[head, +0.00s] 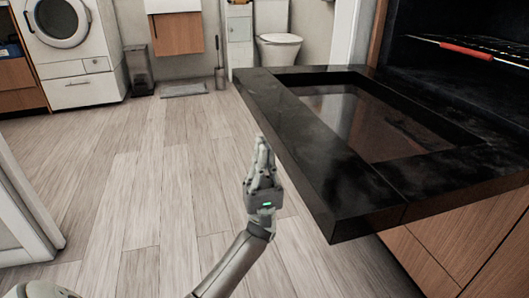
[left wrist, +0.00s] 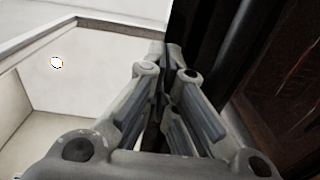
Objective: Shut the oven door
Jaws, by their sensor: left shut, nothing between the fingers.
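The oven door (head: 345,185) is black with a glass window (head: 365,120) and lies folded down, open and roughly level, in the head view. The oven cavity (head: 440,55) shows at the upper right, with a rack inside that has a red strip. My left gripper (head: 262,145) is shut and empty, just left of the door's near left edge, pointing away from me. In the left wrist view the closed fingers (left wrist: 165,65) are in front of the dark door edge (left wrist: 195,40); whether they touch it I cannot tell. My right gripper is not in view.
Wooden cabinet fronts (head: 465,240) are below the oven door. The wood floor (head: 150,180) to the left is open. A washing machine (head: 72,50), a bin (head: 139,70) and a toilet (head: 275,40) stand at the back. A white frame (head: 20,210) is at the left edge.

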